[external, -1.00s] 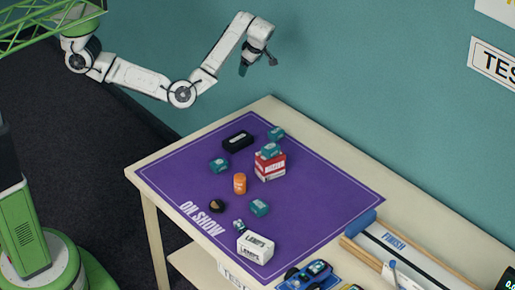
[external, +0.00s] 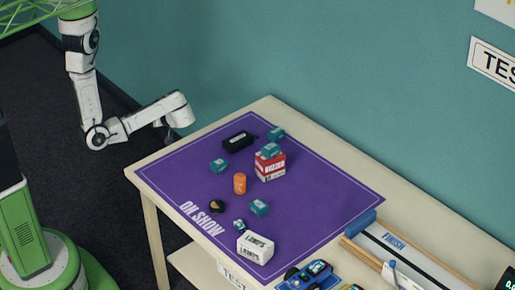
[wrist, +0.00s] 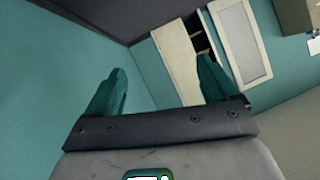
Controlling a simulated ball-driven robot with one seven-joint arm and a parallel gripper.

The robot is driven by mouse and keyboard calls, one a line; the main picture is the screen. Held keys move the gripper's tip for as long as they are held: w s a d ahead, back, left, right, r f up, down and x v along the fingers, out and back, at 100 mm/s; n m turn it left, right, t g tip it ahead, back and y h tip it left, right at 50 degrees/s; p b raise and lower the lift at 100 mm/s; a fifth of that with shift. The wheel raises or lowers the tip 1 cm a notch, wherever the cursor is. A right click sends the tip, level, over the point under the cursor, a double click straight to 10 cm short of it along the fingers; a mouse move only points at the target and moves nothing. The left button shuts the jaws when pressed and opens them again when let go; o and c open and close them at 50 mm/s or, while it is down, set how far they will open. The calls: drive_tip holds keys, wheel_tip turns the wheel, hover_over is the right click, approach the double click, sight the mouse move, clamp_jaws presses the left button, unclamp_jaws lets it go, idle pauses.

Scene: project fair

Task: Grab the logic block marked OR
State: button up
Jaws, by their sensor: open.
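Several teal logic blocks sit on the purple mat (external: 310,205). One block (external: 219,165) is at the left, one (external: 277,133) at the back corner, one (external: 259,207) nearer the front, and one (external: 270,150) rests on top of a red and white box (external: 270,168). Their markings are too small to read, so I cannot tell which says OR. In the wrist view, my gripper (wrist: 161,72) is open with teal fingers apart and nothing between them. In the external view it is mostly hidden behind my wrist, left of the table and away from the blocks.
A black case (external: 237,141), an orange cylinder (external: 240,184), a dark round item (external: 217,206), a small cube (external: 239,225) and a white lamps box (external: 255,247) also stand on the mat. A track (external: 400,250) and blue car (external: 305,276) are at the right.

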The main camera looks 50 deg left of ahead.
drive_tip(key=s+d+h, duration=0.1)
drive_tip(key=s+d, duration=0.1)
drive_tip(key=d, duration=0.2)
drive_tip(key=s+d+r+h+p, duration=0.1)
drive_tip(key=s+d, duration=0.2)
drive_tip(key=d, duration=0.2)
drive_tip(key=s+d+m+h, duration=0.1)
drive_tip(key=s+d, duration=0.1)
drive_tip(key=d, duration=0.3)
drive_tip(key=shift+s+d+r+g+h+p, duration=0.2)
drive_tip(key=shift+s+g+h+p, duration=0.1)
drive_tip(key=shift+h, duration=0.1)
drive_tip(key=w+d+r+t+h+p, duration=0.1)
drive_tip(key=w+d+r+h, duration=0.2)
drive_tip(key=d+r, duration=0.5)
drive_tip(key=w+d+r+h+p, duration=0.1)
drive_tip(key=w+d+r+h, duration=0.2)
drive_tip(key=d+r, duration=0.5)
drive_tip(key=w+d+r+n+t+h, duration=0.2)
drive_tip(key=w+d+r+h, duration=0.15)
drive_tip(key=w+r, duration=0.65)
hover_over(219, 162)
drive_tip(key=shift+y, duration=0.45)
wheel_tip(219, 162, down, 24)
drive_tip(key=shift+w+a+f+p, duration=0.1)
drive_tip(key=shift+f+p, duration=0.05)
drive_tip(key=shift+p, duration=0.2)
drive_tip(key=shift+f+p, duration=0.4)
drive_tip(key=shift+f, duration=2.8)
drive_tip(key=shift+c, duration=0.3)
